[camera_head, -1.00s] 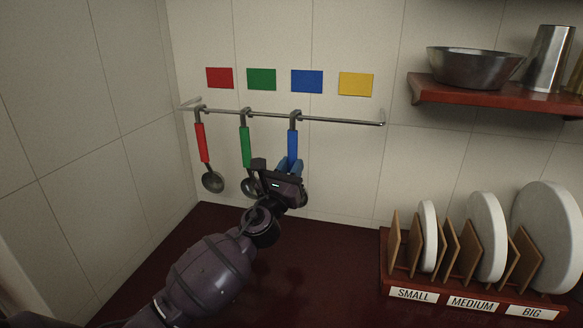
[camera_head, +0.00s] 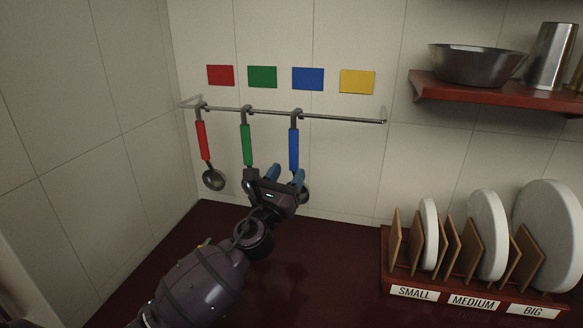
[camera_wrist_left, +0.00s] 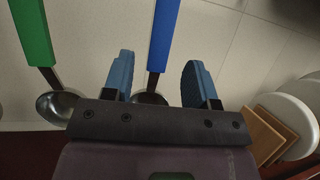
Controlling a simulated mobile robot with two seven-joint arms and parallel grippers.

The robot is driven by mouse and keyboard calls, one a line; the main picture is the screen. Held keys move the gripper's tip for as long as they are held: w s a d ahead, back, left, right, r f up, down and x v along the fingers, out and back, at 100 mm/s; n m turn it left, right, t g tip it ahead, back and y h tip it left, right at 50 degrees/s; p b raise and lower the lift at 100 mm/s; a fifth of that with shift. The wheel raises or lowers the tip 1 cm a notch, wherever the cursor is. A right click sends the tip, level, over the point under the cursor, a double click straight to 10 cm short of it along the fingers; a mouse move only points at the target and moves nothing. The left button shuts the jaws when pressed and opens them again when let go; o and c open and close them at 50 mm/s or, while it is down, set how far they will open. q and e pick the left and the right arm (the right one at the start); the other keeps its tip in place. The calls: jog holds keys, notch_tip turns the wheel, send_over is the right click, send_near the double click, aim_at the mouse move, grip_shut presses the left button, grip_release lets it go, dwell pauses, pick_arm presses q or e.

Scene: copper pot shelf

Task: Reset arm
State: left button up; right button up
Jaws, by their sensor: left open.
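My left gripper (camera_head: 286,178) is open and empty, in front of and below the blue handle of a hanging ladle (camera_head: 294,150). In the left wrist view, its two blue fingers (camera_wrist_left: 157,82) stand apart, with the blue-handled ladle (camera_wrist_left: 164,35) showing between them, its bowl partly hidden. A green-handled ladle (camera_head: 246,146) hangs to its left, its bowl partly hidden by the gripper; it also shows in the left wrist view (camera_wrist_left: 30,30). A red-handled ladle (camera_head: 201,140) hangs at the far left. All hang from a metal rail (camera_head: 340,118). My right gripper is not in view.
Red, green, blue and yellow cards (camera_head: 357,82) are on the wall above the rail. A rack (camera_head: 390,270) labelled SMALL, MEDIUM and BIG holds white plates at right. A shelf (camera_head: 480,93) carries a metal bowl (camera_head: 478,64). The dark counter (camera_head: 310,265) is clear in the middle.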

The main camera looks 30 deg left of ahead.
pick_arm(q)
jog(key=v, duration=0.7)
jog(key=shift+s+b, duration=0.3)
jog(key=shift+b, duration=0.1)
